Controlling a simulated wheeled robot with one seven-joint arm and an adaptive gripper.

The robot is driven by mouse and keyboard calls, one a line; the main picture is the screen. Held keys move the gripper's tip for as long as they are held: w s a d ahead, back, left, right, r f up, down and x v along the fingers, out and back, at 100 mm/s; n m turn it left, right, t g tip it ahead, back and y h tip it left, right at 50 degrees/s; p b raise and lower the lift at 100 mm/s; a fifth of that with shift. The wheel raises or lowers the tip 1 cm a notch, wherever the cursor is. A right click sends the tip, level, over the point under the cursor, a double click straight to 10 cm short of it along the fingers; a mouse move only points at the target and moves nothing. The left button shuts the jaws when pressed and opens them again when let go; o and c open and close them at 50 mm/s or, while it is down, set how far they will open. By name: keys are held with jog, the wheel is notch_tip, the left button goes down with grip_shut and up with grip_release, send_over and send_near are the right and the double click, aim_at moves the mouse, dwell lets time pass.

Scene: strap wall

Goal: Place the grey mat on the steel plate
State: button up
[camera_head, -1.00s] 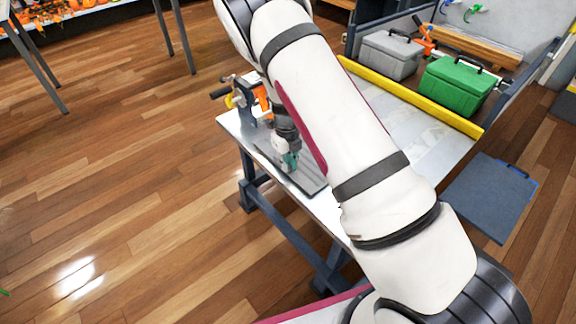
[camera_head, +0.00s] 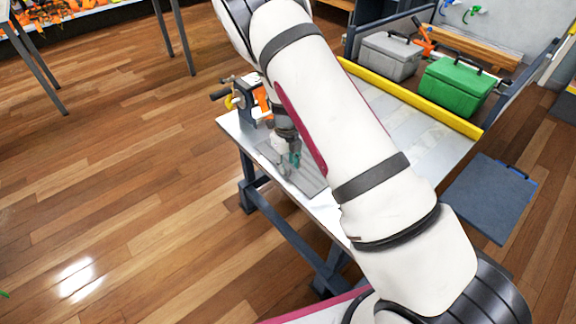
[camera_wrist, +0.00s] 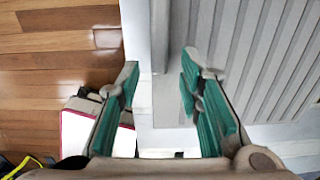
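The grey mat (camera_head: 312,183) is a ribbed rectangle lying flat near the front-left edge of the bench. In the wrist view the mat (camera_wrist: 285,60) fills the upper right, and its plain edge runs between the fingers. Under and beside it is the bright steel plate (camera_head: 415,118) of the bench top, which shows a patterned surface in the wrist view (camera_wrist: 275,135). My gripper (camera_wrist: 160,75) is open, with its green-padded fingers apart and neither pressed on the mat. In the head view my gripper (camera_head: 290,165) is just above the mat, and my arm hides part of the plate.
A clamp-like tool with orange parts (camera_head: 250,100) stands at the bench's left corner, close to my gripper. A yellow bar (camera_head: 410,97) edges the plate's back. Grey (camera_head: 390,56) and green (camera_head: 455,85) boxes stand behind it. A dark blue-grey panel (camera_head: 490,195) lies at right.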

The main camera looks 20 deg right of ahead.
notch_tip(320, 180, up, 11)
jog(key=p, duration=0.2)
jog(key=shift+a, duration=0.2)
